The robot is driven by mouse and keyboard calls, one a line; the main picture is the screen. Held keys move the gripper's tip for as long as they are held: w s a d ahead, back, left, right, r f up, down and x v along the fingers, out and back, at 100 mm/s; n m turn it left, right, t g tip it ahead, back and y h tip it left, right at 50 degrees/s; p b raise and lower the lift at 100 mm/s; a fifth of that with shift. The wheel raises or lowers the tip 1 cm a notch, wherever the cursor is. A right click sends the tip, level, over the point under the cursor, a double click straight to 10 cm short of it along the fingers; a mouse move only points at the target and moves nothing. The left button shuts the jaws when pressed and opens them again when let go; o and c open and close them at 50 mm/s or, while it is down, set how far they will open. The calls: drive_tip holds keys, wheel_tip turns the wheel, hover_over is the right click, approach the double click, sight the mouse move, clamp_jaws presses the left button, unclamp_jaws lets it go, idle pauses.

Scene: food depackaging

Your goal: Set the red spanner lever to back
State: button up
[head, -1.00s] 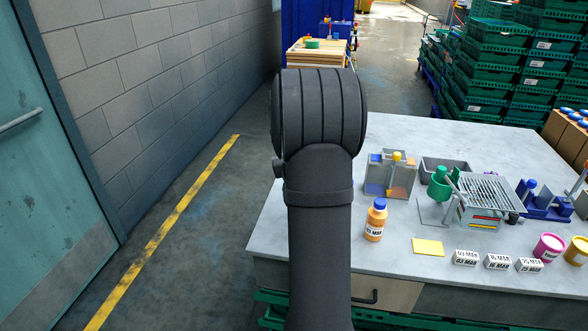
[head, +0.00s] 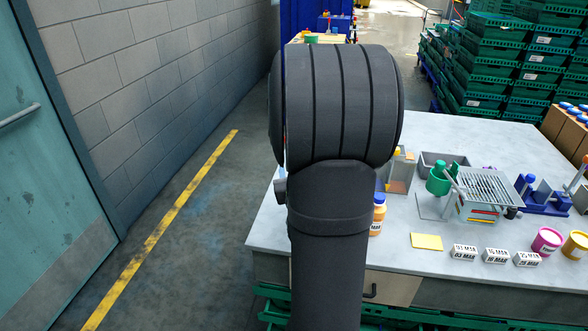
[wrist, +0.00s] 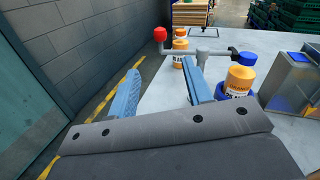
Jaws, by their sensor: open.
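An orange bottle (wrist: 238,80) stands in a blue holder right of the right finger. In the head view my arm hides the lever and gripper.
A grey table (head: 420,285) holds an orange bottle (head: 378,212), a yellow card (head: 426,241), several date blocks (head: 464,252), a green cup device (head: 440,180) and a wire rack (head: 488,186). A block wall (head: 140,90) stands left. Green crates (head: 500,60) are stacked behind.

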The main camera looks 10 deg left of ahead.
drive_tip(key=shift+w+r, duration=0.1)
drive_tip(key=shift+w, duration=0.05)
drive_tip(key=c, duration=0.3)
drive_tip(key=w+r+n, duration=0.1)
drive_tip(key=n, duration=0.1)
drive_tip(key=w+r+n+y, duration=0.1)
drive_tip(key=n, duration=0.1)
drive_tip(key=w+n+y, duration=0.1)
drive_tip(key=w+n, duration=0.1)
drive_tip(key=shift+d+r, duration=0.3)
drive_tip(key=shift+r, duration=0.1)
clamp_jaws()
drive_tip(key=w+d+f+n+g+y, duration=0.3)
drive_tip(key=w+d+n+g+y, duration=0.15)
drive_tip(key=n, duration=1.25)
drive_tip(key=shift+t+y, duration=0.45)
drive_tip(key=x, duration=0.9)
drive_tip(key=shift+w+a+f, duration=0.15)
drive_tip(key=shift+a, duration=0.15)
